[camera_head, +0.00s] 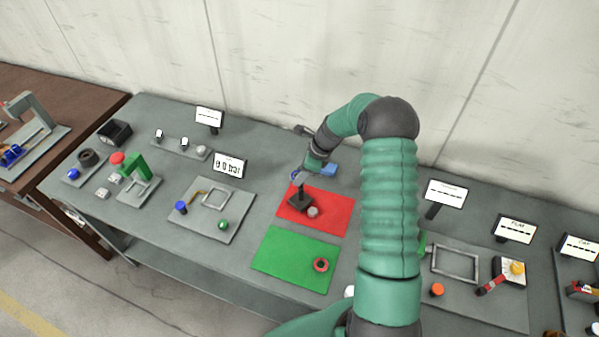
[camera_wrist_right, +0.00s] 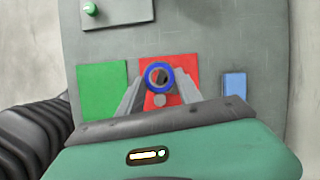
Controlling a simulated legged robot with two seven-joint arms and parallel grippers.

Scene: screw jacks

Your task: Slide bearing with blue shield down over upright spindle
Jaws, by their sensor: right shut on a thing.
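My right gripper (camera_head: 299,170) reaches in from the right and is above the red mat (camera_head: 335,217). It is shut on the bearing with blue shield, which shows as a blue ring (camera_wrist_right: 148,77) between the fingertips (camera_wrist_right: 160,78) in the wrist view. In the head view the bearing (camera_head: 295,175) is small and partly hidden by the gripper. The upright spindle (camera_head: 301,190) stands on a dark base (camera_head: 298,203) on the red mat, just below the gripper. Dark shows through the ring's hole; I cannot tell whether the spindle tip is inside it. My left gripper is not in view.
A grey round piece (camera_head: 313,212) sits close beside the spindle base. A red-ringed bearing (camera_head: 321,265) lies on the green mat (camera_head: 285,258). A blue block (camera_head: 328,170) lies behind the red mat. A board with fittings (camera_head: 213,225) is to the left.

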